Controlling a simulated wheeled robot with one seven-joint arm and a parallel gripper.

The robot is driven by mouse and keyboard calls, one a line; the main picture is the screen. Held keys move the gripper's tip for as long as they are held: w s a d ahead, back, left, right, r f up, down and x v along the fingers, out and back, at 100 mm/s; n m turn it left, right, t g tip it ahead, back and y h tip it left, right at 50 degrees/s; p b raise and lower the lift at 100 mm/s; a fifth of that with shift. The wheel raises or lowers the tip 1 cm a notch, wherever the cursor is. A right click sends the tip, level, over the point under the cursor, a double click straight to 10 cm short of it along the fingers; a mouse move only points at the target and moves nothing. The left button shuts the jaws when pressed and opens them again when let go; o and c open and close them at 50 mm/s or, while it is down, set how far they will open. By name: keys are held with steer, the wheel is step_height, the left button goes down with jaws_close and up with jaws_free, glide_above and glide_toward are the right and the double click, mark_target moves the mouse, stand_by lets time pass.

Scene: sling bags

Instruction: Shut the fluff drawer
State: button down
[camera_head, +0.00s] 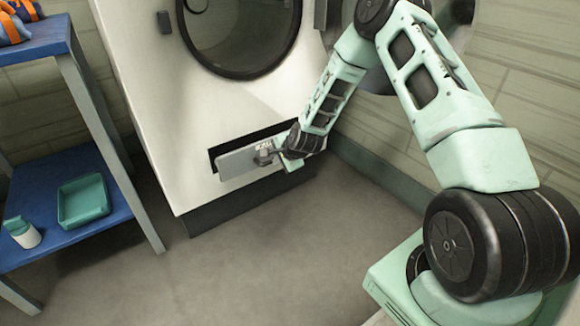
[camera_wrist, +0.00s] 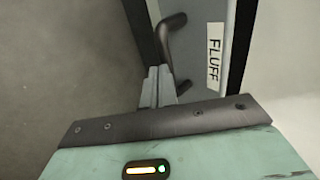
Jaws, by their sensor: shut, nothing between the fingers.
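The fluff drawer (camera_head: 236,163) is a flat grey front low on the white dryer. It stands out a little from its dark slot, so it is partly open. In the wrist view its front (camera_wrist: 207,62) carries a white label reading FLUFF (camera_wrist: 214,57) and a dark curved handle (camera_wrist: 170,40). My gripper (camera_head: 265,156) is at the drawer front beside the handle. In the wrist view its fingers (camera_wrist: 157,75) are together and empty, close to the handle. I cannot tell whether they touch it.
The white dryer (camera_head: 150,70) has a round dark door (camera_head: 240,35) above the drawer. A shelf unit with blue boards (camera_head: 50,185) stands at left, holding a teal tray (camera_head: 84,200) and a small white bottle (camera_head: 24,235). The grey floor (camera_head: 260,260) in front is clear.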

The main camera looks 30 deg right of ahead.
steer(key=shift+w, duration=2.8)
